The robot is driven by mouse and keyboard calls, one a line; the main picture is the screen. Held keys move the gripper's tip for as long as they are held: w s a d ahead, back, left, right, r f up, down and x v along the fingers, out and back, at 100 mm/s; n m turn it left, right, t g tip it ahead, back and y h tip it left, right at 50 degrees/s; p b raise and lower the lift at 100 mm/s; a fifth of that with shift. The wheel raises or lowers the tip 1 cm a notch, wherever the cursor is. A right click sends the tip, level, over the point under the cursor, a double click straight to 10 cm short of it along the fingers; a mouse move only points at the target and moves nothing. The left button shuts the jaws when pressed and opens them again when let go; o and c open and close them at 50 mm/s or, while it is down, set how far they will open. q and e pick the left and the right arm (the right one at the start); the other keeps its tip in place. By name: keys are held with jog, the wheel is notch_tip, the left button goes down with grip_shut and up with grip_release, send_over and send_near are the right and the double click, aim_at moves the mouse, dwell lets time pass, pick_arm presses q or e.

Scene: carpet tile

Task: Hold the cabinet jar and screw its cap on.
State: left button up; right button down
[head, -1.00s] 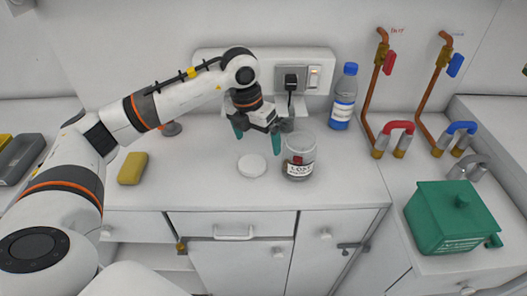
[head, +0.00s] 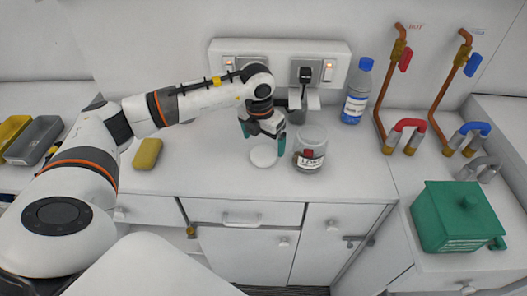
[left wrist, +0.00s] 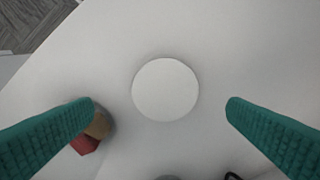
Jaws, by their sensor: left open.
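In the left wrist view the cap (left wrist: 165,89) sits between the two spread fingertips (left wrist: 160,108), with nothing held. The jar is partly hidden behind the left finger there. My right gripper is not in view.
A blue-capped bottle (head: 357,92) stands at the back right, near the wall sockets (head: 281,62). A yellow sponge (head: 147,153) lies to the left. Copper taps (head: 392,90) and a green box (head: 457,218) are at the right. The counter in front of the cap is clear.

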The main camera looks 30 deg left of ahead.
aim_at(263, 154)
pick_arm(q)
jog(key=shift+f, duration=0.15)
jog(key=shift+f+p, duration=0.25)
jog(key=shift+p, duration=0.1)
jog(key=f, duration=0.1)
jog(key=f+p, duration=0.1)
jog(key=f, duration=0.1)
jog(key=shift+w+a+f+p, duration=0.3)
jog(key=shift+p, duration=0.05)
jog(key=shift+f, duration=0.5)
jog(key=c, duration=1.1)
